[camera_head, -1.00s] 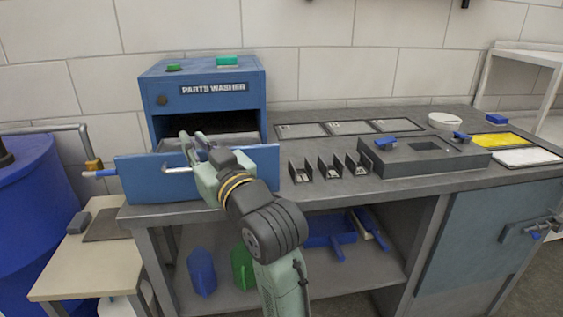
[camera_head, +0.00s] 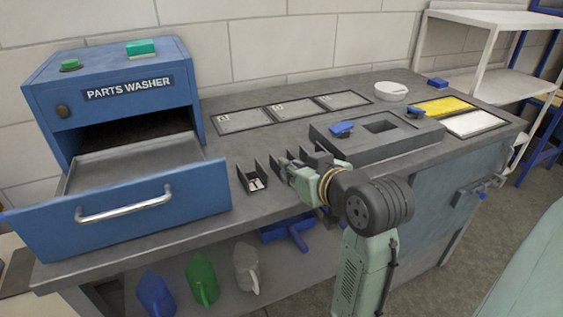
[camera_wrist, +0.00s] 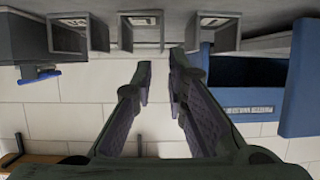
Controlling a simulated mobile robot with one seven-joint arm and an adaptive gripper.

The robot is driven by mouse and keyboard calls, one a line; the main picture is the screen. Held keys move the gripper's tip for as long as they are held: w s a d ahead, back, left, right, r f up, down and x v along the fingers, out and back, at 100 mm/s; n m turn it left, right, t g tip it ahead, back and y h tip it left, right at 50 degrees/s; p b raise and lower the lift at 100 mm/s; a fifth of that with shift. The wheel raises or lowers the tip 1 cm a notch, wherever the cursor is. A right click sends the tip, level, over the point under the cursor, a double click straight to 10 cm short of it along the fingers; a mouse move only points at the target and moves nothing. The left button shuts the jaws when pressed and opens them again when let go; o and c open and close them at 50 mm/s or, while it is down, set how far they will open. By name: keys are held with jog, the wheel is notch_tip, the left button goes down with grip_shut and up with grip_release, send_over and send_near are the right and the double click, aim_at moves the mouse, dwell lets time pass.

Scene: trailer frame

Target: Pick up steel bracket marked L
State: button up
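Several small dark open bins stand in a row on the bench, including the leftmost bin (camera_head: 252,180); my gripper partly hides the others. In the wrist view, which is upside down, three bins show along the top: a left one (camera_wrist: 68,38), a middle one (camera_wrist: 140,35) and a right one (camera_wrist: 214,38). Each holds a small pale piece or label, too small to read, so I cannot tell which is the L bracket. My gripper (camera_head: 279,167) is at the bins, and in the wrist view (camera_wrist: 160,68) its fingers are apart with nothing between them.
The blue parts washer (camera_head: 110,85) stands left with its drawer (camera_head: 125,210) pulled out. A grey fixture block (camera_head: 376,134) sits right of the bins. Flat marked panels (camera_head: 291,109) lie behind. Yellow (camera_head: 446,106) and white (camera_head: 475,123) pads lie at far right.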

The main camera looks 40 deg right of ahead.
aim_at(277, 162)
jog(key=p+x, duration=0.1)
jog(key=x, duration=0.7)
jog(key=shift+w+a+f+p, duration=0.1)
jog(key=shift+w+f+p, duration=0.1)
jog(key=shift+p, duration=0.15)
jog(key=shift+s, duration=0.1)
jog(key=shift+c, duration=0.6)
grip_shut()
jog(key=shift+r, duration=0.15)
